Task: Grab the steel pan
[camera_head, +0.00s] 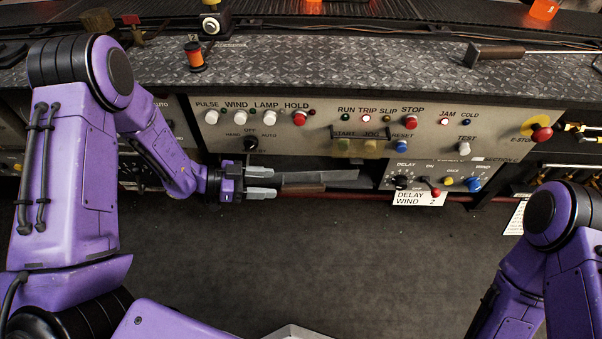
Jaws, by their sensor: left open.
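A flat grey metal piece (320,177), which looks like the steel pan, sits in the low recess under the control panel, right of my left gripper. Only a thin slice of it shows, so its full shape is hidden. My left gripper (275,183) is open, its two grey fingers pointing right at the left end of this piece. I cannot tell whether the fingers touch it. Nothing shows clearly between them. My right arm shows at the lower right, but its gripper is out of view.
The control panel (320,130) with several knobs and buttons stands above the recess. A red emergency stop (541,132) sticks out at its right. The dark floor (330,250) is clear.

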